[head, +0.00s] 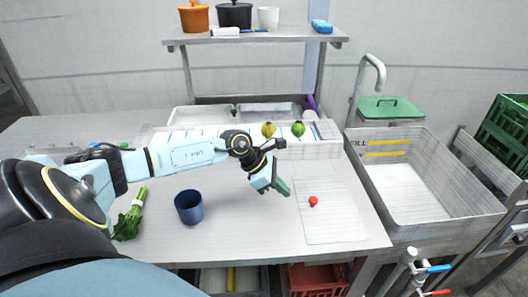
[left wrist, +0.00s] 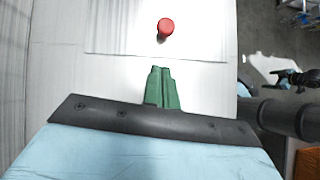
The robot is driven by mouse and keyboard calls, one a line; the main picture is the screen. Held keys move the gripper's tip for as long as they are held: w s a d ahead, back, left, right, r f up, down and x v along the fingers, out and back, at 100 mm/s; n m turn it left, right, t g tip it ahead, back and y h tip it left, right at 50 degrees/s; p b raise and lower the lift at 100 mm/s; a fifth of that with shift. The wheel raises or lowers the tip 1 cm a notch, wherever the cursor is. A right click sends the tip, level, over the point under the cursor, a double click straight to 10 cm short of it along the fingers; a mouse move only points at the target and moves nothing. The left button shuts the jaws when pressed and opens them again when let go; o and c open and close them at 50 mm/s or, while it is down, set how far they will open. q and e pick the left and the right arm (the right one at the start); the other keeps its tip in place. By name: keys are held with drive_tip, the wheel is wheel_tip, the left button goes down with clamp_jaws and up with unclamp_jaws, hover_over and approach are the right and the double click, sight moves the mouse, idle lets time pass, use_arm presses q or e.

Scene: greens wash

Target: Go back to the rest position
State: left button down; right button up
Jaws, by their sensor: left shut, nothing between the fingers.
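My left gripper (head: 284,188) reaches in from the left over the middle of the steel table. Its green fingers are pressed together and hold nothing; they also show in the left wrist view (left wrist: 161,88). A small red round thing (head: 313,201) lies on the white board (head: 338,225), just right of the fingertips and apart from them. The red thing shows beyond the fingertips in the left wrist view (left wrist: 165,27). My right gripper is not clearly seen in the head view.
Yellow and green round vegetables (head: 298,129) sit at the back near a white tray. A deep sink (head: 425,190) with a tap (head: 371,75) is on the right. A shelf (head: 255,37) rises behind.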

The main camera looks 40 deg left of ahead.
use_arm(q)
drive_tip(key=v, duration=0.8)
drive_tip(key=shift+w+r, duration=0.15)
